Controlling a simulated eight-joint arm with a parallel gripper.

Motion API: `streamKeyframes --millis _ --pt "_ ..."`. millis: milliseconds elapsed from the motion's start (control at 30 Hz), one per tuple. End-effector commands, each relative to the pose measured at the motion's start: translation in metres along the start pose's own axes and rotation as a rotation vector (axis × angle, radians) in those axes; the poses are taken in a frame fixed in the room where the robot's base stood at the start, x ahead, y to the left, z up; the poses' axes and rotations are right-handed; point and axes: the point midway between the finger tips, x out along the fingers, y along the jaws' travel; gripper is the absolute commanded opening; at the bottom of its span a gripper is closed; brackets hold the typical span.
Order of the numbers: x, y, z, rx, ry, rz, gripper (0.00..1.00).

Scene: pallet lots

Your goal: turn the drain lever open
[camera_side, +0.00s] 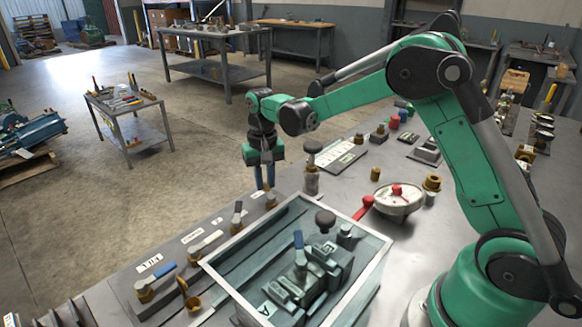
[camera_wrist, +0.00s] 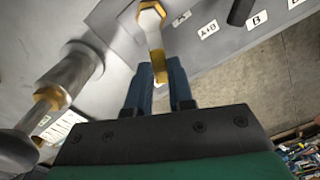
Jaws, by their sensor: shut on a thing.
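My gripper (camera_side: 264,184) points down at the bench's far-left edge. In the wrist view its two blue fingers (camera_wrist: 160,90) are closed around the end of a lever (camera_wrist: 153,40). The lever has a pale hexagonal head and a brass-coloured arm that runs down between the fingers. I take it to be the drain lever; no readable label names it. In the side view a brass fitting (camera_side: 270,203) shows just below the fingertips, and the lever itself is hidden there.
A silver and brass cylinder (camera_wrist: 70,75) stands close left of the fingers in the wrist view. Other levers, one blue-handled (camera_side: 155,272), line the bench edge. A clear-walled box (camera_side: 222,284) holds a valve assembly. A red-handled round device (camera_side: 398,203) stands right.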

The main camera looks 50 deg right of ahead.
Motion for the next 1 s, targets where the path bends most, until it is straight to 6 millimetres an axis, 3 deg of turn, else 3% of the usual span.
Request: streamKeyframes --millis 500,1000 --pt "-0.001 -0.015 0.003 -0.381 -0.001 0.000 0.00" --pt "-0.001 -0.019 0.005 -0.479 -0.001 0.000 0.00"
